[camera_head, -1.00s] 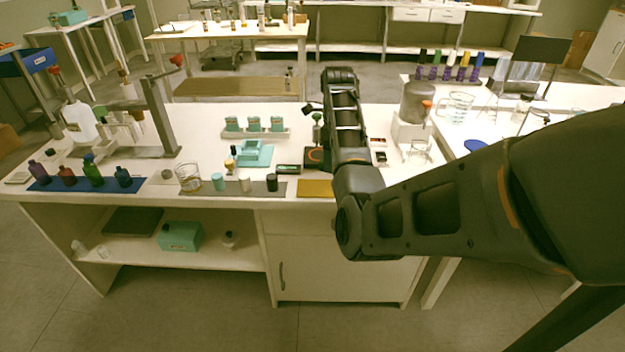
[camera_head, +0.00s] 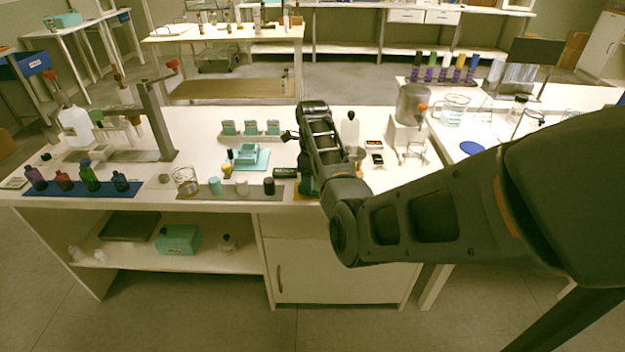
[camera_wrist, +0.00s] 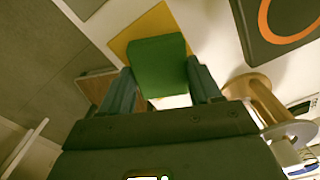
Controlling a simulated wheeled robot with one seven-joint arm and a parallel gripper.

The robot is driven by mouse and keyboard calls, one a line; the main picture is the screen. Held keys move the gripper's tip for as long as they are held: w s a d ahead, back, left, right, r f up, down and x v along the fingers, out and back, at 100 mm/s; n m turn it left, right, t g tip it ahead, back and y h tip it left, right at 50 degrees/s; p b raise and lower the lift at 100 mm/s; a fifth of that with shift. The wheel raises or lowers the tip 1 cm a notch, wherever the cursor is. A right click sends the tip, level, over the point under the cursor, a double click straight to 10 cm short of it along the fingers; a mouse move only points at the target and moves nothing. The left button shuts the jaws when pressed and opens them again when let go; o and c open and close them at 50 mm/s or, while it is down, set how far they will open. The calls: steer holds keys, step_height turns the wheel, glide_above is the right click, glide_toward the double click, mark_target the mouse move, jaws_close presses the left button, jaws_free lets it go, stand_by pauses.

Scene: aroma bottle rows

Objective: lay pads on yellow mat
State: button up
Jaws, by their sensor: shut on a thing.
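A green pad (camera_wrist: 160,66) sits between the two fingers of my gripper (camera_wrist: 160,72) in the wrist view, and the gripper is shut on it. The yellow mat (camera_wrist: 123,40) shows around the pad's far and left sides. I cannot tell whether the pad touches the mat or is held above it. In the head view the yellow mat (camera_head: 302,196) is mostly hidden behind my arm at the table's front edge, and my gripper's fingertips are hidden there. I cannot make out any other pad clearly.
A dark plate with an orange ring (camera_wrist: 292,38) lies beyond the mat, and a round wooden piece (camera_wrist: 257,92) stands right of my gripper. Left of the mat, small jars (camera_head: 242,187) stand on a grey mat (camera_head: 228,193).

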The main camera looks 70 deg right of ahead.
steer(key=shift+f, duration=0.1)
steer(key=o, duration=1)
step_height(320, 180, up, 12)
steer(key=shift+r, duration=0.2)
steer(key=shift+s+f, duration=0.1)
stand_by(0.3)
